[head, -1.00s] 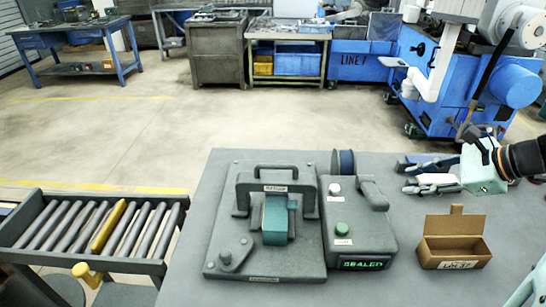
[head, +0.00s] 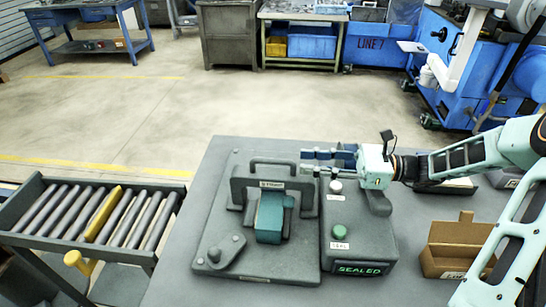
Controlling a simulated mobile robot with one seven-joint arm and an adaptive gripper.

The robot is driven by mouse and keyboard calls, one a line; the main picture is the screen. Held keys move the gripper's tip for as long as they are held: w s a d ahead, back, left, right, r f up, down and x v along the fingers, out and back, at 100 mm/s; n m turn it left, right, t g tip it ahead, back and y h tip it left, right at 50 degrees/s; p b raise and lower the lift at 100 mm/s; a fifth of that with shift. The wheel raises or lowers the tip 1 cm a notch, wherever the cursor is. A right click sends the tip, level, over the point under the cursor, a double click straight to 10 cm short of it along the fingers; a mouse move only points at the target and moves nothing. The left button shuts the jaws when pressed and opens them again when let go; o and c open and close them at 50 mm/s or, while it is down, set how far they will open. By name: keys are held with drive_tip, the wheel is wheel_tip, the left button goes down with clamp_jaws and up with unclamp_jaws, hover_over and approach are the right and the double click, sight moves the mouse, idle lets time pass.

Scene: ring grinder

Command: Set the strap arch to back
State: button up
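The strap arch (head: 273,184), a dark grey bar with a small white label, spans the rear part of a grey base plate (head: 206,249). It rises behind and above a teal block (head: 269,218). A thinner grey handle (head: 285,162) shows just behind it. I cannot tell the arch's exact tilt. My gripper (head: 303,161) comes in from the right, its fingers pointing left. The fingers are apart with a gap between them and nothing visible in it. The fingertips are near the arch's upper right corner; whether they touch is unclear.
Right of the arch stands a grey sealing unit (head: 362,238) with a green button and a lit "SEALED" display. A cardboard box (head: 455,247) sits on the table at right, partly behind my arm. A roller rack (head: 95,222) with one yellow roller stands at left.

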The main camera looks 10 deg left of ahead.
sight(273, 159)
drive_tip(key=a, duration=0.9)
drive_tip(key=shift+s+a+p, duration=0.2)
drive_tip(key=shift+s+p, duration=0.1)
drive_tip(key=shift+p, duration=0.05)
clamp_jaws()
